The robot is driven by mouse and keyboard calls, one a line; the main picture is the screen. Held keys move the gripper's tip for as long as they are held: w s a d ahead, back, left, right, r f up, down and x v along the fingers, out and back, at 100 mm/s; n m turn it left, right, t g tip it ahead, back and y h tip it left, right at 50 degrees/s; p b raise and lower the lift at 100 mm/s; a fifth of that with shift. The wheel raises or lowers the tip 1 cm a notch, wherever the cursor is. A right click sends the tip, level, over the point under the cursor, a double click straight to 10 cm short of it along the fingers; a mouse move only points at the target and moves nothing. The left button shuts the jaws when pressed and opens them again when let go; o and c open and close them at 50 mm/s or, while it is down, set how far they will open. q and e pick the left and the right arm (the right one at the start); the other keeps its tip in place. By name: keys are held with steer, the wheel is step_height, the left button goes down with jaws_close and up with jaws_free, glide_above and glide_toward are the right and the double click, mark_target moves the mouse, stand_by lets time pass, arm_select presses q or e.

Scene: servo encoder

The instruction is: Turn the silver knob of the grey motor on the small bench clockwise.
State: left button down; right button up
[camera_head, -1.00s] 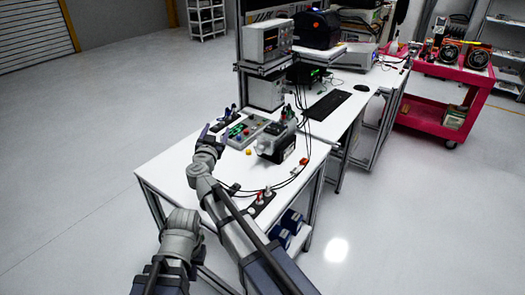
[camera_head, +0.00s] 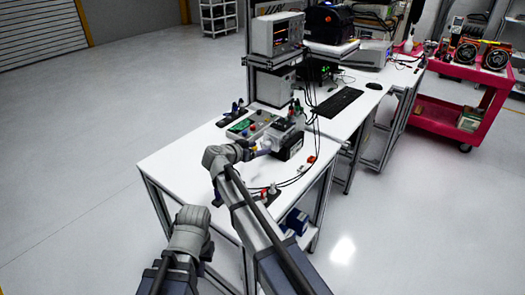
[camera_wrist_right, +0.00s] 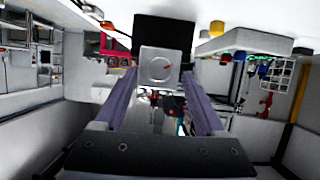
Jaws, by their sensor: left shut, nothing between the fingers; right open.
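The motor (camera_head: 289,147) sits on the small white bench (camera_head: 180,165), its black body showing beyond my right gripper. In the right wrist view the motor's black housing (camera_wrist_right: 164,32) and square grey front plate (camera_wrist_right: 146,82) face the camera. The round silver knob (camera_wrist_right: 161,68) is centred on that plate. My right gripper (camera_wrist_right: 160,80) is open, with one purple finger on each side of the knob's line; contact is not visible. In the head view the right gripper (camera_head: 266,149) points right at the motor. My left arm's wrist is at lower left, but its fingers cannot be made out.
A control box with coloured buttons (camera_head: 259,121) and a green board (camera_head: 240,127) stand behind the motor. Black cables and a red connector (camera_head: 311,159) lie to its right. An oscilloscope (camera_head: 277,35) is on the shelf above. The bench's left part is clear.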

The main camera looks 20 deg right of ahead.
mark_target(267, 145)
steer(key=shift+b+x, duration=0.35)
steer(key=shift+x, duration=1.05)
jaws_close()
